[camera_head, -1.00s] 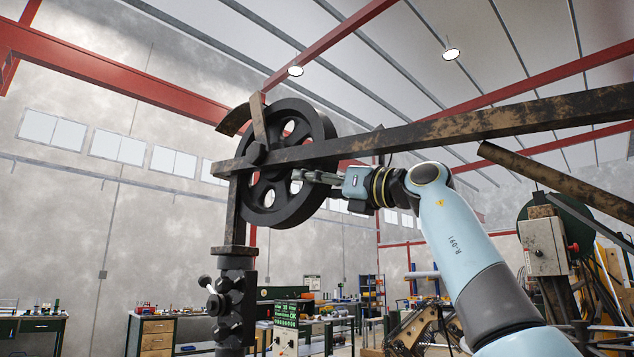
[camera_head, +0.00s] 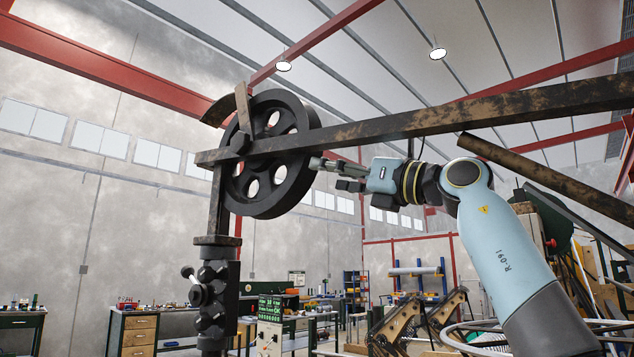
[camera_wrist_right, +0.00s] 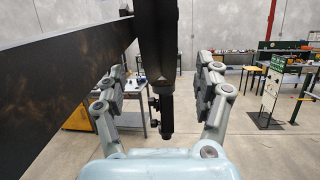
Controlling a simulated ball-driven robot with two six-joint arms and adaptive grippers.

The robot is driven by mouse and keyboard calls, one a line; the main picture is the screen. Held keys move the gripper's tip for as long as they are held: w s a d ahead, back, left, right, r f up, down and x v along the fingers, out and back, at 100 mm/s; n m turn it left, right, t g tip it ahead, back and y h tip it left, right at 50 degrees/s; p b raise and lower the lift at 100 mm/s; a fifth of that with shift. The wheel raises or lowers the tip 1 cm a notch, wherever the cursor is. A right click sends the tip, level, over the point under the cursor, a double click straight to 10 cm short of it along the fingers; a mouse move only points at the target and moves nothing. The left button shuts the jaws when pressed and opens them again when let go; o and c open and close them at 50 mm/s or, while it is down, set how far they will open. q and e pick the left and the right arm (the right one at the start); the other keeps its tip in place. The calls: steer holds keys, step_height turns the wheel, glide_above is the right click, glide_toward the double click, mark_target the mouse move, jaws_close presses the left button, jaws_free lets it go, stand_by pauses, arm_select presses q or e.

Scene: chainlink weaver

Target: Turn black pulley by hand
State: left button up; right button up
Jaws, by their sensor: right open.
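The black pulley (camera_head: 268,208) is a large spoked wheel with round openings, up on a post behind a rusty beam that crosses its middle. My right gripper (camera_head: 328,172) is open at the pulley's right edge, below the beam. Its fingertips are at or just beside the rim; contact cannot be told. In the right wrist view, the pulley (camera_wrist_right: 156,45) stands edge-on between the two spread fingers of the gripper (camera_wrist_right: 163,88), beyond them or partly between them. My left gripper is not in view.
The long rusty beam (camera_head: 430,117) runs just above my right gripper and fills the left of the wrist view (camera_wrist_right: 50,80). A second bar (camera_head: 550,180) slopes above my arm. The dark post (camera_head: 218,210) stands below the pulley. Workbenches (camera_head: 130,330) are far behind.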

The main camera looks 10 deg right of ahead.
mark_target(305, 179)
step_height(305, 179, down, 4)
steer(key=s+b, duration=0.1)
steer(key=b, duration=0.7)
steer(key=shift+t, duration=0.3)
steer(key=p+x, duration=0.1)
steer(key=x, duration=0.2)
steer(key=p+x, duration=0.1)
steer(key=x, duration=0.2)
steer(key=r+p+x, duration=0.1)
steer(key=p+x, duration=0.1)
steer(key=x, duration=0.1)
steer(key=shift+s+d+r, duration=0.1)
steer(key=shift+d, duration=0.2)
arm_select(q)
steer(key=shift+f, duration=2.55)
arm_select(e)
steer(key=shift+w+a+r+y, duration=0.1)
steer(key=shift+w+a+y, duration=0.2)
steer(key=shift+w+a, duration=0.15)
